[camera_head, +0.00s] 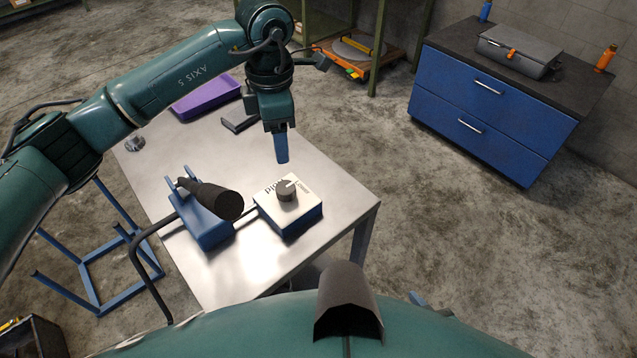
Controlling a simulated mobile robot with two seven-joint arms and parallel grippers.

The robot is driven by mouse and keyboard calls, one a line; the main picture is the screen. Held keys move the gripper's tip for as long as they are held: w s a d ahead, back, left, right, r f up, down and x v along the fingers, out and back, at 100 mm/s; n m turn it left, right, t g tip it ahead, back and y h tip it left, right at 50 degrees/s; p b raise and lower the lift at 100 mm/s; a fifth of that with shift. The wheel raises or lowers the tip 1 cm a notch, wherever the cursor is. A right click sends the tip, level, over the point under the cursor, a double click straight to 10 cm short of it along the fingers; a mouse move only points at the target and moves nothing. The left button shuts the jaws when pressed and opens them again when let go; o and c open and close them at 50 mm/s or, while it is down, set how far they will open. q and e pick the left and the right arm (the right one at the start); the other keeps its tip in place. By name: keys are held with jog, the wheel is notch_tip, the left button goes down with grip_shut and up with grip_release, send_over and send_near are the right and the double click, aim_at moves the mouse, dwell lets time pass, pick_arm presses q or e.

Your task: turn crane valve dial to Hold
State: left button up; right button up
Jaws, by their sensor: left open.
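The crane valve dial (287,191) is a dark round knob on a box (303,221) with a white top and blue sides. A pale pointer mark on the knob points towards the upper right. Large lettering, partly hidden by the knob, shows on the left of the white top; smaller marks show at its upper right. My left gripper (282,158) hangs above and behind the dial, pointing down, apart from it. It is open and empty, though its fingers overlap in this view. My right gripper is out of view.
A blue stand with a dark cylindrical handle (216,200) is left of the box on the metal table (335,200). A purple tray (207,97) and a dark bracket (240,122) lie farther back. A blue drawer cabinet (490,115) stands at the right, across open floor.

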aim_at(285, 187)
pick_arm(q)
notch_tip(285, 187, down, 13)
jog(key=shift+w+d+f+p, duration=0.1)
jog(key=shift+f+p, duration=0.1)
jog(key=shift+p, duration=0.95)
pick_arm(e)
jog(key=shift+s+d+r, duration=0.15)
jog(key=shift+d, duration=0.25)
pick_arm(q)
jog(key=c, duration=1)
